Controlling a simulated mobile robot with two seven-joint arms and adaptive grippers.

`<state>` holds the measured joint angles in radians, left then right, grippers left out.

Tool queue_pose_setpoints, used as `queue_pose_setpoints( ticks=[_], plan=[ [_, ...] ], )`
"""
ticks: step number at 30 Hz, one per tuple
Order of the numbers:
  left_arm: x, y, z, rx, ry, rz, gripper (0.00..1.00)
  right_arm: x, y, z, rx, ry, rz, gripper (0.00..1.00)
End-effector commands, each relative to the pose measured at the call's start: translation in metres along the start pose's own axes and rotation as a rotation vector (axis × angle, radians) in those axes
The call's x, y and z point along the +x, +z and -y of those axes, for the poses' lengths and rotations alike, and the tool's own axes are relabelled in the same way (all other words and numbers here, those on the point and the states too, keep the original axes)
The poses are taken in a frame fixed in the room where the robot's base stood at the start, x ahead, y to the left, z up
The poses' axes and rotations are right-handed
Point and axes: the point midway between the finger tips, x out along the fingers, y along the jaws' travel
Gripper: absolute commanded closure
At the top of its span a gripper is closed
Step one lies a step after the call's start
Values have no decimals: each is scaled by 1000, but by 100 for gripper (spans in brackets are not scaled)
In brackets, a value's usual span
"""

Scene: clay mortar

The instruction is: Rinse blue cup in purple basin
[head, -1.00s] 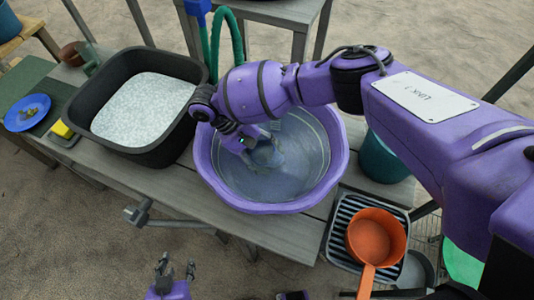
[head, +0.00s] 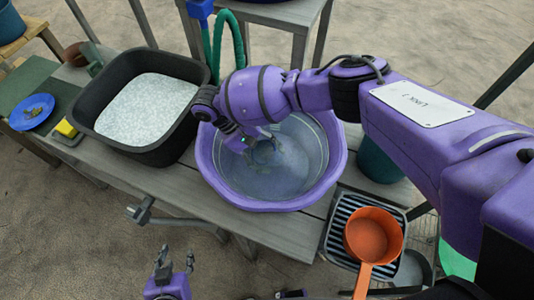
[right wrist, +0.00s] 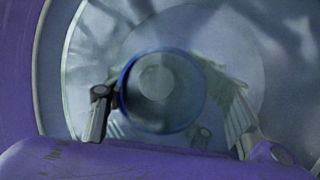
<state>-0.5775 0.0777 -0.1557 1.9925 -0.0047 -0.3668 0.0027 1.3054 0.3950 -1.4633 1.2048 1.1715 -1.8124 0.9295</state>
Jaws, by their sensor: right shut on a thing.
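The purple basin (head: 207,180) stands on the plank table with clear water in it. My right gripper (head: 264,153) reaches down into the basin, its fingers at or below the water. In the right wrist view the blue-rimmed cup (right wrist: 160,80) sits between the fingers of my right gripper (right wrist: 165,115), which is shut on it. The cup's mouth faces the wrist camera. In the head view the cup is hard to make out behind the gripper and water. My left gripper (head: 175,260) is at the bottom edge, its fingers apart and empty, away from the table.
A black tub (head: 88,120) of pale grainy material stands left of the basin. A green hose (head: 240,45) rises behind it. An orange pan (head: 372,235) lies on a ribbed rack (head: 333,245) at right. A blue plate (head: 32,108) and yellow sponge (head: 66,128) are far left.

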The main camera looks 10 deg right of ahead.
Motion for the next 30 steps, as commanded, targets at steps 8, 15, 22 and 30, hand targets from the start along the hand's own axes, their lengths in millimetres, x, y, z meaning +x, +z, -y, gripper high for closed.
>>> queue_pose_setpoints(
  ticks=[8, 15, 22, 30],
  plan=[
    [0, -9, 0, 0, 1, -14, 60, 1, 1, -3, 1, 0, -1, 77],
    [-1, -30, 0, 2, 2, -48, 60, -11, 5, -10, 4, 0, -4, 77],
    [-5, -53, 1, 1, 0, -85, 60, -27, 12, -20, 5, 1, -7, 77],
    [-9, -79, 2, 0, -2, -128, 60, -45, 20, -31, 5, 1, -6, 77]
  ],
)
